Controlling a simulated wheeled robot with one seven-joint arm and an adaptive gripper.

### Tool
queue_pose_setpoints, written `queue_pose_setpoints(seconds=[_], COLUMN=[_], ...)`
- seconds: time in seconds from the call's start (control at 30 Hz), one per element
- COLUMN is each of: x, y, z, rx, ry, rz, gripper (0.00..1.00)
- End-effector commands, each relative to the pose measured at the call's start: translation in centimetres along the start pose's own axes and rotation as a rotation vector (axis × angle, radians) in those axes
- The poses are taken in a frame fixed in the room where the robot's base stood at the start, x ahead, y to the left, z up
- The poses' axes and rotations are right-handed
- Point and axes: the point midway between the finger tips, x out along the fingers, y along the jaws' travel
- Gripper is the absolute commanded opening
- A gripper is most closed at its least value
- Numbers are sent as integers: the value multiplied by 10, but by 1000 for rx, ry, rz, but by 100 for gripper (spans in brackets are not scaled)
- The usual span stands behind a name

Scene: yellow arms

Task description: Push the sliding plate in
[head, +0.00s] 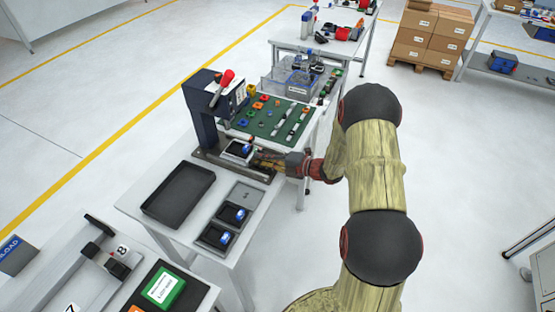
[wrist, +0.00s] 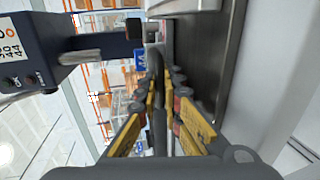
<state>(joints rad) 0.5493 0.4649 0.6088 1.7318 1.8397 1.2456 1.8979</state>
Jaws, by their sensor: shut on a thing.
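The dark blue press (head: 203,115) with a red-knobbed lever (head: 226,79) stands on the near table. The sliding plate (head: 238,152) sits low at its front, carrying a light fixture with a dark and blue part in it. It is out in front of the press column. My gripper (head: 259,159) reaches in from the right at the plate's near right end. In the wrist view, the yellow-sided fingers (wrist: 157,92) are closed on a thin dark bar (wrist: 157,68), which looks like the plate's handle. The fingers hide part of it.
A dark base strip (wrist: 215,65) runs close beside my fingers.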

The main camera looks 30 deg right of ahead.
Motion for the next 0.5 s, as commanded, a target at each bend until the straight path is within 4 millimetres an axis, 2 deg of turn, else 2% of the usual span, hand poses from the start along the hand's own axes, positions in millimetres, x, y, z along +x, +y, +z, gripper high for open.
queue_pose_setpoints(seconds=[0.1,0.2,0.5], x=[20,27,28], y=[6,6,6], z=[0,0,0], rx=[-1,-1,-2], ry=[1,0,-1], rz=[1,1,2], gripper=[0,0,0])
